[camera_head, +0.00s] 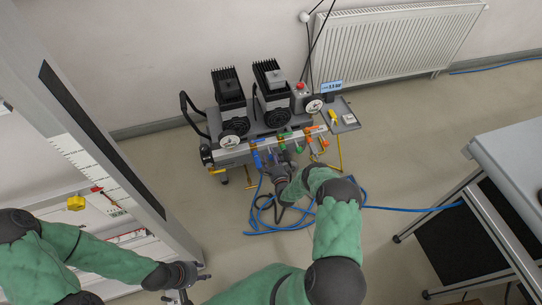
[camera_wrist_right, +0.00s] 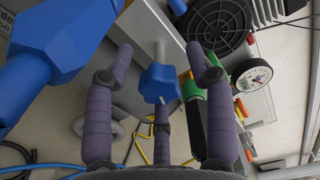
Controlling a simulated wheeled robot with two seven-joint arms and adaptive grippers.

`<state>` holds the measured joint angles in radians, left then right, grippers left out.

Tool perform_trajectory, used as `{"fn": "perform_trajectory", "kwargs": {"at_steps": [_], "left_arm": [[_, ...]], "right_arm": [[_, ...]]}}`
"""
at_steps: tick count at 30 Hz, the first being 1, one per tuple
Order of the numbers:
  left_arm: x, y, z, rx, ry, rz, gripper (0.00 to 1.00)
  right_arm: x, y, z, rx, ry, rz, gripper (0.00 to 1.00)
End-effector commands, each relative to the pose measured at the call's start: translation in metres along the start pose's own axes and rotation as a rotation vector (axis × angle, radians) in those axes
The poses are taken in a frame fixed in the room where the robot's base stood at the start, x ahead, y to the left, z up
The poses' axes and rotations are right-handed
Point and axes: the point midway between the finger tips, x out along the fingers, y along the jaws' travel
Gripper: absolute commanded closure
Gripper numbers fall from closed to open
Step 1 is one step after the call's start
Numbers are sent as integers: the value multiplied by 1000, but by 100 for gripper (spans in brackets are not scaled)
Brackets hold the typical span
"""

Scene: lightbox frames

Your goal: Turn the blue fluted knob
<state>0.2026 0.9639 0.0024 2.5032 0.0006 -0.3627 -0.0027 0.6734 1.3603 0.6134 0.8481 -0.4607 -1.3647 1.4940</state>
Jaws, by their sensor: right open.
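The blue fluted knob (camera_wrist_right: 158,84) sits on a pale stem in the right wrist view, between the spread fingers of my right gripper (camera_wrist_right: 162,62). The fingers stand apart from the knob on both sides, and whether the lower finger touches it is hard to tell. In the head view my right gripper (camera_head: 275,165) is at the front rail of the machine, where several coloured fittings sit; the knob is too small to make out there. My left gripper (camera_head: 183,278) is low at the left, away from the machine, its fingers too small to judge.
The machine (camera_head: 255,115) stands by the wall. In the right wrist view a large blue part (camera_wrist_right: 50,55) is close on the left, and a green part (camera_wrist_right: 191,88) and a gauge (camera_wrist_right: 252,75) on the right. A blue hose (camera_head: 400,208) lies on the floor.

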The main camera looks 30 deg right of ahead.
Motion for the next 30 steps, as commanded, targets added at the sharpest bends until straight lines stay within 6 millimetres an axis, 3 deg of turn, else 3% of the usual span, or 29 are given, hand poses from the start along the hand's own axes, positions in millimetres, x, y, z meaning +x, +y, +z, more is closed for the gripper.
{"fn": "perform_trajectory", "kwargs": {"at_steps": [15,21,30], "left_arm": [[0,0,0,0,0,0,60],[0,0,0,0,0,0,60],[0,0,0,0,0,0,60]], "right_arm": [[-93,1,-1,2,3,4,45],[-110,1,0,1,1,3,45],[-112,1,0,1,1,2,45]]}}
